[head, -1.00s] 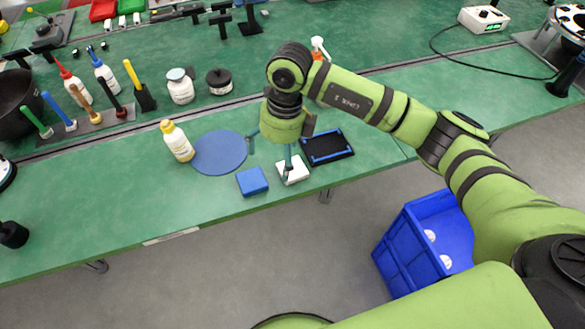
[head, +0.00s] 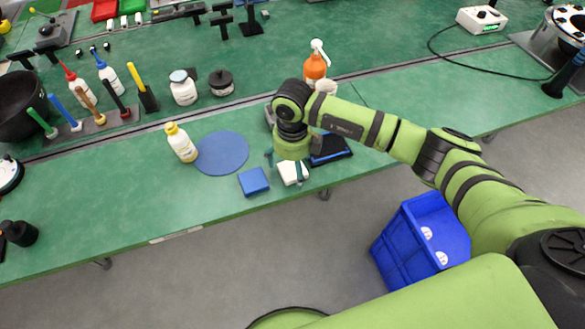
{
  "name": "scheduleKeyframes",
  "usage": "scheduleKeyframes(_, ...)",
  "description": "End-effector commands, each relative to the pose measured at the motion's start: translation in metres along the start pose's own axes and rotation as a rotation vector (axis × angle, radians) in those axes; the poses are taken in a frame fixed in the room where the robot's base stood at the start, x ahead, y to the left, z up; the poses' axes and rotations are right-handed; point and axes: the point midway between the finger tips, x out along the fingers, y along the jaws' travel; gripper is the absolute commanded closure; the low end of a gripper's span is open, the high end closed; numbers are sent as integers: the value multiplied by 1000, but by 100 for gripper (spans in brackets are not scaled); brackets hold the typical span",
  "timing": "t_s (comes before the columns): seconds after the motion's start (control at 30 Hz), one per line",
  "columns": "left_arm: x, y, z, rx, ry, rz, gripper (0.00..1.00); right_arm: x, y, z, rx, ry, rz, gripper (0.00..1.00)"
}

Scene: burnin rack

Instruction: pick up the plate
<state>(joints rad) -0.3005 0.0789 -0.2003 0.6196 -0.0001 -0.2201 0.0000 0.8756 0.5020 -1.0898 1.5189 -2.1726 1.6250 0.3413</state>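Several flat pieces lie near the front edge of the green bench: a round blue disc (head: 222,153), a small blue square block (head: 253,181), a small white square piece (head: 288,175) and a black tray with blue edging (head: 335,149). I cannot tell for sure which is the plate. My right gripper (head: 284,164) points down over the white piece, its two fingers spread. One finger is in front of the white piece, the other to its upper left. I see nothing held, and contact cannot be told. My arm hides part of the black tray. My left gripper is not in view.
A yellow-capped bottle (head: 181,143) stands left of the disc. An orange spray bottle (head: 315,68) stands behind my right wrist. Tools and bottles fill the back left. A blue crate (head: 405,250) is on the floor. The bench's front left is mostly clear.

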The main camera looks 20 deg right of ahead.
Motion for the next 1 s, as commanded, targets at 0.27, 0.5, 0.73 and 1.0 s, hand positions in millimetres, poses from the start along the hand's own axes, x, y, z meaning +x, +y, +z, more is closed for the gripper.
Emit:
scheduleKeyframes(0.27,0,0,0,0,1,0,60,0,0,0,0,0,0,61)
scheduleKeyframes(0.5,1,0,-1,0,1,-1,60,-1,0,0,1,1,0,62)
scheduleKeyframes(0.73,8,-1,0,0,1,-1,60,-18,0,1,-1,-4,-1,62)
scheduleKeyframes(1.0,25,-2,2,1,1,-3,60,-58,-8,-33,1,-4,-2,62)
